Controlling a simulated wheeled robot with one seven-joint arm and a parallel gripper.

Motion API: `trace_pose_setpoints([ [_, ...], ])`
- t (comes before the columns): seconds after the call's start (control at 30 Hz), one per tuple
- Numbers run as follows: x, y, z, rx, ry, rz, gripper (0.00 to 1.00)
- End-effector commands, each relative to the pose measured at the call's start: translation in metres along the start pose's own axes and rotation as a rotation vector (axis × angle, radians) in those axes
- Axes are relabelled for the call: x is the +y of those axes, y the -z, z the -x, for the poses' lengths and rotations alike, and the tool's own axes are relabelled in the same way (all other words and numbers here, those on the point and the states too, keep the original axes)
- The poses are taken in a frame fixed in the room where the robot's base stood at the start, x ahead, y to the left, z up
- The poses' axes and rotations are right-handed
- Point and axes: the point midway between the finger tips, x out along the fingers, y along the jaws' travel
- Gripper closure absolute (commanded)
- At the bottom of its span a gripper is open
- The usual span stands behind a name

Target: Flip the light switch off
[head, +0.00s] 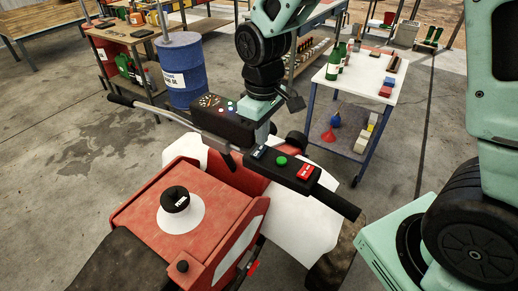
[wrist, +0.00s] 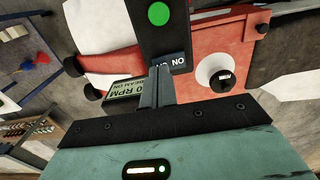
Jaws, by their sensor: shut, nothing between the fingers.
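The light switch (head: 259,152) is a small switch at the left end of the black control box on the red machine's handlebar. In the wrist view its end of the box shows white "ON" lettering (wrist: 178,61), partly covered by my fingers. My gripper (wrist: 161,74) is shut and empty, its fingertips right at the switch; I cannot tell whether they touch it. A small display (wrist: 125,92) beside my fingers reads "0 RPM" and a line ending in "BEAM ON", partly hidden. In the head view my gripper (head: 256,138) comes down just behind the switch.
A green button (head: 281,161) and a red switch (head: 305,173) sit on the same box, close to the light switch. A dashboard (head: 220,120) with dials stands just behind. A blue barrel (head: 183,75) and a white-topped cart (head: 365,75) stand farther back.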

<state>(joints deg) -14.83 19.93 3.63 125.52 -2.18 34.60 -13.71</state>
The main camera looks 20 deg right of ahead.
Motion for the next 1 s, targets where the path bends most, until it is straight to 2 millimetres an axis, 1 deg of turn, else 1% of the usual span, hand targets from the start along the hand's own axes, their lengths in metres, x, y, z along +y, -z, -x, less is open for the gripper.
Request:
trace_pose_setpoints([
  [0.9, 0.0, 0.0, -0.014, 0.0, 0.0, 0.0, 1.0],
  [1.0, 0.0, 0.0, -0.012, 0.0, 0.0, 0.0, 1.0],
])
